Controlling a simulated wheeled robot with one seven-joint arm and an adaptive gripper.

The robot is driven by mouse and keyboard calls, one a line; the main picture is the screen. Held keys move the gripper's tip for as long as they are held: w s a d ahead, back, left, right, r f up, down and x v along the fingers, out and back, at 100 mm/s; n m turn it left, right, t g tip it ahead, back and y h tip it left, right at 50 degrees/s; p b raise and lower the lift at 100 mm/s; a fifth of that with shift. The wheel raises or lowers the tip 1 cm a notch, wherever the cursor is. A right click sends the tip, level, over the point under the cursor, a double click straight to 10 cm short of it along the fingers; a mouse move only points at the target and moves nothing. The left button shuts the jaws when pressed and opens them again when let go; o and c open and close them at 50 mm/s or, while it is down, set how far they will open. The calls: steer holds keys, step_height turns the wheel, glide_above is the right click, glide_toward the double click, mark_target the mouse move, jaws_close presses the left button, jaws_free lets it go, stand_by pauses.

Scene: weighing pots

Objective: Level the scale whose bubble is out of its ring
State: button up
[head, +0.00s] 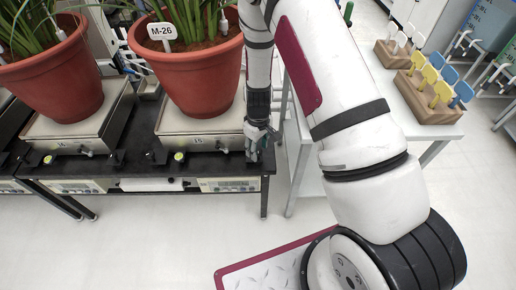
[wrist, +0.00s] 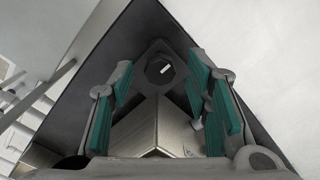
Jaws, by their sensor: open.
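Two scales stand on the dark bench, a left scale (head: 50,130) and a right scale (head: 170,122), each under a potted plant. Each has a small round yellow-green bubble level on its front, the left level (head: 47,159) and the right level (head: 179,156). The bubbles are too small to read. My gripper (head: 258,140) points down by the right scale's front right corner. In the wrist view, my gripper (wrist: 160,78) is open, its teal pads on either side of a dark round knob (wrist: 160,69) in a grey bracket at the scale's corner (wrist: 150,128). I cannot tell whether the pads touch it.
The right red pot (head: 200,75) bears an M-26 tag. The left pot (head: 50,80) stands on the left scale. A side table (head: 385,140) with wooden blocks of coloured tags (head: 435,95) is to the right. Open pale floor (head: 170,240) lies in front of the bench.

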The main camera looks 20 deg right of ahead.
steer(key=shift+f, duration=0.25)
jaws_close()
steer(key=m, duration=0.5)
steer(key=shift+m, duration=0.3)
steer(key=m, duration=0.5)
steer(key=shift+m, duration=0.4)
stand_by(0.3)
